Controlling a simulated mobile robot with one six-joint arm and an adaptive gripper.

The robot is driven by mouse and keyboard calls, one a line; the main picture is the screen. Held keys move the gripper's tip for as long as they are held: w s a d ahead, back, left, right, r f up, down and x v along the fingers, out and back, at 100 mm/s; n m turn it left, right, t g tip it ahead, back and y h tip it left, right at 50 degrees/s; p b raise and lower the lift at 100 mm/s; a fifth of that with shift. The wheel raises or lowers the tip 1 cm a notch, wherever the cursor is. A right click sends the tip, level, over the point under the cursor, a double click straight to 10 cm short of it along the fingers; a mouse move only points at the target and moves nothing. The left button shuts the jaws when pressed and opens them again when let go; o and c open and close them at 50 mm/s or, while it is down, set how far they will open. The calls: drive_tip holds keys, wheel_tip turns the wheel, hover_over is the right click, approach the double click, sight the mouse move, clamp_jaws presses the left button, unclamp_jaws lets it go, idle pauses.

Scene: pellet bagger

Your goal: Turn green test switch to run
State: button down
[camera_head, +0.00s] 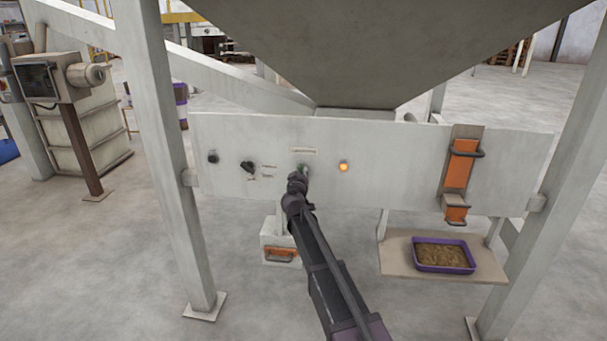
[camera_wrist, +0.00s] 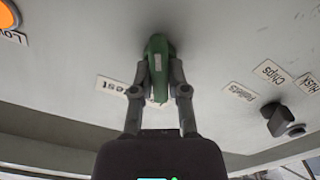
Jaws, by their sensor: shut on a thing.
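The green test switch (camera_wrist: 158,52) sticks out from the pale panel in the wrist view, with a label ending in "est" beside it. My gripper (camera_wrist: 159,80) has one finger on each side of the switch's handle and is shut on it. In the head view my gripper (camera_head: 298,180) reaches the panel (camera_head: 400,160), and only a bit of the green switch (camera_head: 305,169) shows past it. The handle lies roughly in line with my fingers in the wrist view. I cannot tell which marked position it points to.
A lit orange lamp (camera_head: 344,167) is right of the switch. A black selector knob (camera_head: 248,167), labelled Husk, Chips and Pellets in the wrist view, and a dark knob (camera_head: 213,157) are left.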

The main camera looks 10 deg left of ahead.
drive_tip(key=shift+n, duration=0.3)
drive_tip(key=n, duration=0.5)
drive_tip(key=shift+w+a, duration=0.1)
drive_tip(key=n, duration=0.6)
drive_tip(key=shift+f, duration=0.15)
drive_tip(key=c, duration=0.6)
unclamp_jaws()
drive_tip(key=shift+c, duration=0.2)
drive_tip(key=s, duration=1.2)
drive_tip(key=shift+a, duration=0.2)
